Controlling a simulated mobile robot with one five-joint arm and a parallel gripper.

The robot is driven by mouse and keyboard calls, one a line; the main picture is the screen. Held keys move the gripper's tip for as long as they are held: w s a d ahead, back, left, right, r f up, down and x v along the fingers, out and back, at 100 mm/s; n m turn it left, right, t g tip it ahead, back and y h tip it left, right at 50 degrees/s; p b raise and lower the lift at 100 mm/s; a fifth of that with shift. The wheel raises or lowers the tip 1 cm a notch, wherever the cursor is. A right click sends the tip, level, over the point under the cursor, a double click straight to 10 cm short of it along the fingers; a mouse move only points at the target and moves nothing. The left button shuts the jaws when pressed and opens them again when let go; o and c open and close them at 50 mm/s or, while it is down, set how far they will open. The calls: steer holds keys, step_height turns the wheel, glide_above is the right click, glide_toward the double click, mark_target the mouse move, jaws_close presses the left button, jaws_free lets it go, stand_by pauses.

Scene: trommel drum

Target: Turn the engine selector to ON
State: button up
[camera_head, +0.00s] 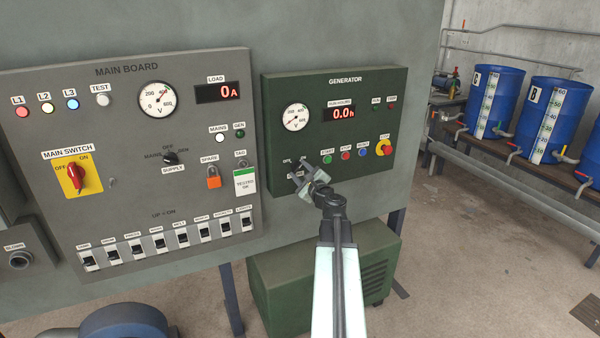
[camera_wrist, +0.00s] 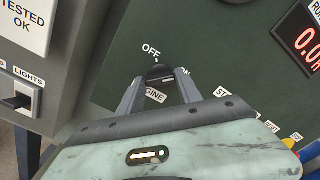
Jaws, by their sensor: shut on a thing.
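The green generator panel (camera_head: 285,88) carries the engine selector, a small black knob (camera_wrist: 159,72) seen in the wrist view. OFF is printed above the knob, and an ON label lies to its right, partly hidden by a finger. A white tick on the panel stands just above the knob, near OFF. The knob's own pointer is hard to make out. My gripper (camera_wrist: 158,84) is shut on the knob, one finger on each side. In the head view my gripper (camera_head: 306,172) covers most of the selector at the panel's lower left.
A row of green, red and blue buttons and a yellow-based red stop button (camera_head: 384,148) lies right of my gripper. The grey main board (camera_head: 130,100) stands to the left, with a red main switch (camera_head: 77,176) and a hanging tag (camera_head: 245,182).

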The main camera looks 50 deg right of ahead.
stand_by(0.5)
steer(key=o, duration=1.4)
steer(key=v, duration=0.7)
steer(key=shift+s+a, duration=0.15)
steer(key=shift+s, duration=0.15)
